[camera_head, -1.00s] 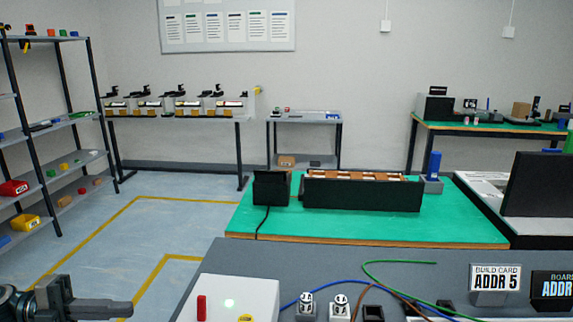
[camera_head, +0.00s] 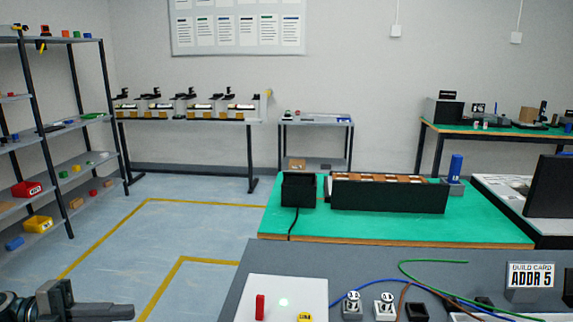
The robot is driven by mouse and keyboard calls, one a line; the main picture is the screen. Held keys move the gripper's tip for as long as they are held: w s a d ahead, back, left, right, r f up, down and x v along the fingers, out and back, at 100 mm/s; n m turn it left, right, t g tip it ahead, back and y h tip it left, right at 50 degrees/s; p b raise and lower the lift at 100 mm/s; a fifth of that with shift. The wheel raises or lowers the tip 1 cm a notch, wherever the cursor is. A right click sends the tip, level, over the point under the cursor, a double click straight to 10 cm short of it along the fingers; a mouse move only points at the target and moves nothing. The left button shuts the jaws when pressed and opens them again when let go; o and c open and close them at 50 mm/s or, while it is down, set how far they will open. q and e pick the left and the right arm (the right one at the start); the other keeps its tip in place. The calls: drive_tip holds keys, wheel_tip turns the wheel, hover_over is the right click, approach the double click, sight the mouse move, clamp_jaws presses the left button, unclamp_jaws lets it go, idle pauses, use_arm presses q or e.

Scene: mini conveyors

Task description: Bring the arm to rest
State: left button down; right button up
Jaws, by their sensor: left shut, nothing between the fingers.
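My left gripper (camera_head: 127,309) is at the bottom left corner of the head view, over the floor and left of the grey bench. It is shut and empty, apart from everything around it. Part of its arm shows at the lower left edge; the rest is out of the picture. My right gripper is not in view.
The grey bench (camera_head: 262,262) holds a white box (camera_head: 290,297) with a red part, several small sockets, loose wires and a build card (camera_head: 530,276). A green-topped table (camera_head: 400,227) stands behind it. A shelf rack (camera_head: 72,130) stands at left. Floor between is clear.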

use_arm(q)
drive_tip(key=w+d+f+n+t+y, duration=0.1)
drive_tip(key=w+f+n+t+y, duration=0.3)
drive_tip(key=f+n+t, duration=0.6)
drive_tip(key=w+f+n+t+y, duration=0.35)
drive_tip(key=f+n, duration=0.45)
drive_tip(key=f, duration=0.7)
drive_tip(key=s+d+f+n+g+y+p, duration=0.1)
drive_tip(key=s+f+n+y, duration=0.25)
drive_tip(key=f, duration=0.55)
drive_tip(key=s+d+f+n+g+y, duration=0.25)
drive_tip(key=s+f+y, duration=0.2)
drive_tip(key=f, duration=0.55)
drive_tip(key=s+d+f+n+g, duration=0.2)
drive_tip(key=s+d+f, duration=0.3)
drive_tip(key=s+f, duration=0.4)
drive_tip(key=s+d+f+n+g, duration=0.3)
drive_tip(key=s+d+f+g, duration=0.2)
drive_tip(key=s+f, duration=0.5)
drive_tip(key=s+d, duration=0.1)
drive_tip(key=s, duration=0.5)
drive_tip(key=shift+s+d+g+y+p, duration=0.2)
drive_tip(key=shift+d+g+y+p, duration=0.1)
drive_tip(key=shift+y+p, duration=0.05)
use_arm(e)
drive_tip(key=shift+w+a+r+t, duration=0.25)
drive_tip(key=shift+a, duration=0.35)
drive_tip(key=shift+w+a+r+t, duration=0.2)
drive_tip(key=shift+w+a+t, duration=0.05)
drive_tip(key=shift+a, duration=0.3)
